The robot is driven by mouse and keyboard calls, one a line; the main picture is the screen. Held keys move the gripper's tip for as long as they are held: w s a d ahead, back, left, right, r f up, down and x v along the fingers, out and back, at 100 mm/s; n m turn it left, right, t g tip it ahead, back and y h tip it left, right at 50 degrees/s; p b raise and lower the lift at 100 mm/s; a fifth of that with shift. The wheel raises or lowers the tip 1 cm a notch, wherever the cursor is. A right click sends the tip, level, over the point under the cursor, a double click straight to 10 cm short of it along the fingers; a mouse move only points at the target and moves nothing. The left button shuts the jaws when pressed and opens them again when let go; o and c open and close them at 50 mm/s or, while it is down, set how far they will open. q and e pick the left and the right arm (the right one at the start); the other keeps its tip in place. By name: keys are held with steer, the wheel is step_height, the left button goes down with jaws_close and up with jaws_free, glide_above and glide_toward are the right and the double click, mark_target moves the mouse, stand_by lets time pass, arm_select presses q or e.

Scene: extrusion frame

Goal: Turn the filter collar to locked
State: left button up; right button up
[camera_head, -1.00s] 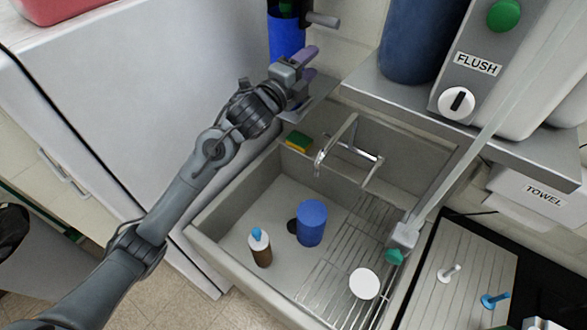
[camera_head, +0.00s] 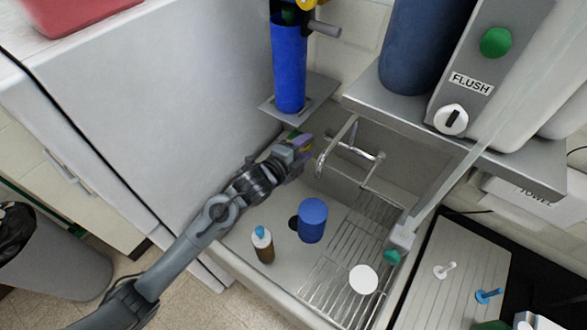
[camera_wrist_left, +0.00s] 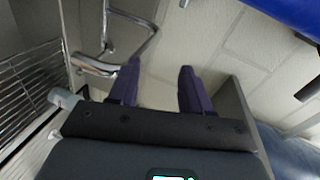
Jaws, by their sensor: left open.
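The blue filter housing (camera_head: 289,65) stands upright on a grey bracket (camera_head: 322,88) at the top of the head view. A grey stub (camera_head: 324,29) sticks out at its upper right, and a bit of yellow shows at the top edge. I cannot make out the collar's position. A blue edge, likely the housing, shows at the top right of the left wrist view (camera_wrist_left: 288,12). My left gripper (camera_head: 304,144) is below the housing and apart from it, over the sink's back left. Its purple fingers are apart and empty in the left wrist view (camera_wrist_left: 159,82). My right gripper is not in view.
The sink (camera_head: 235,252) holds a blue cylinder (camera_head: 312,220), a brown bottle (camera_head: 264,246) and a wire rack with a white disc (camera_head: 363,279). A chrome faucet (camera_head: 350,150) is right of my gripper. A shelf with the FLUSH unit (camera_head: 470,85) overhangs at right.

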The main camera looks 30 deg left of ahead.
arm_select(q)
steer(key=s+f+n+g+p, duration=0.1)
steer(key=s+f, duration=0.3)
steer(key=f, duration=0.1)
steer(key=shift+s+g, duration=0.3)
steer(key=shift+s, duration=0.1)
steer(key=shift+c, duration=0.3)
